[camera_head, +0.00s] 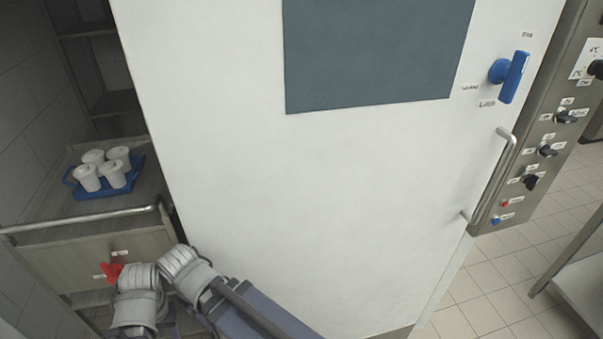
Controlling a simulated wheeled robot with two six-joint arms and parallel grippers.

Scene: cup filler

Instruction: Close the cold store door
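The large white door (330,190) with a dark grey panel (375,50) fills the middle of the head view. A blue latch handle (512,75) with small labels around it is at its upper right. A metal bar handle (495,178) runs along its right edge. The door's right side overlaps the steel control panel, and I cannot tell how far the door stands open. Grey joints and a purple link of one of my arms show at the bottom, in front of the door's lower left. Neither of my grippers is in view.
Left of the door, a blue tray (74,182) with several white lidded cups (87,178) stands on a steel counter (140,208) with a front rail. A red knob (112,272) is below. A steel control panel (538,165) with knobs is right.

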